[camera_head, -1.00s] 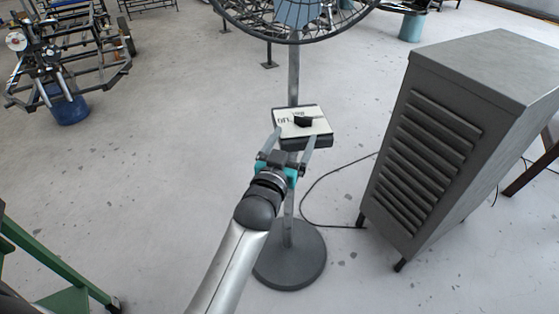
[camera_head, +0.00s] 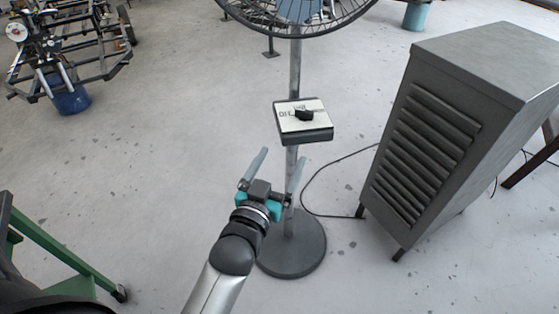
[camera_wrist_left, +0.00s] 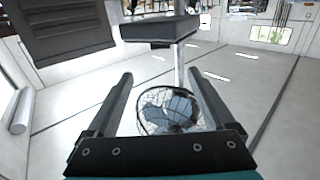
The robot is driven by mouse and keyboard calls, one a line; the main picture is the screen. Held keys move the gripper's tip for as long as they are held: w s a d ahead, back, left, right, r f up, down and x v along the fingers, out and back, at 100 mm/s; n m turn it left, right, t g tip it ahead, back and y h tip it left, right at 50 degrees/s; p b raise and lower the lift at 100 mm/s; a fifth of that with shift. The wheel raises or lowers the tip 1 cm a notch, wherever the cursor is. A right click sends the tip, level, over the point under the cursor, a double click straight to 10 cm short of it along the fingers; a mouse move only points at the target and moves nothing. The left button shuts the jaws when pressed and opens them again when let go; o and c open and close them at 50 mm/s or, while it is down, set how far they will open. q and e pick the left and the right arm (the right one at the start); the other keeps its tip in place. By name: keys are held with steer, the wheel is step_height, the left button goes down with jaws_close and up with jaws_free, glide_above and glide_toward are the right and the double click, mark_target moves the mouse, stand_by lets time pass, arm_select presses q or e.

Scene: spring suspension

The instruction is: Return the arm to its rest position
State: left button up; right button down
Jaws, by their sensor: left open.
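My left gripper (camera_head: 279,162) is open and empty, with its two fingers spread apart. It is below and to the left of the switch box (camera_head: 290,138), clear of it. The box has a white lettered top plate and a black knob (camera_head: 304,115), and sits on a grey pole (camera_head: 295,70). In the left wrist view, the gripper (camera_wrist_left: 159,78) shows both fingers apart with nothing between their tips, and the box (camera_wrist_left: 158,29) is at the top. The right gripper is not in view.
The pole stands on a round base (camera_head: 292,252) and carries a caged fan (camera_head: 345,18). A grey louvred cabinet (camera_head: 425,150) is at the right, with a black cable (camera_head: 325,178) on the floor beside it. A green frame (camera_head: 65,258) is at lower left.

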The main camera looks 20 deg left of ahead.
arm_select(q)
steer(key=s+d+f+m+g+h, duration=0.1)
steer(key=s+f+g, duration=0.25)
steer(key=f, duration=0.75)
steer(key=s+d+f+g, duration=0.15)
steer(key=s+f, duration=0.25)
steer(key=f, duration=0.6)
steer(key=s+d+f+m+g+h, duration=0.1)
steer(key=s+f+g, duration=0.3)
steer(key=f, duration=0.7)
steer(key=s+a+f+g, duration=0.2)
steer(key=s+f, duration=0.3)
steer(key=s, duration=0.3)
steer(key=s+a+f+g+y, duration=0.1)
steer(key=s+a+f+g, duration=0.1)
steer(key=s+f, duration=0.3)
steer(key=s+a+f+g, duration=0.3)
steer(key=s+f, duration=0.2)
steer(key=s, duration=0.7)
steer(key=shift+m+g+y, duration=0.3)
steer(key=shift+m, duration=0.1)
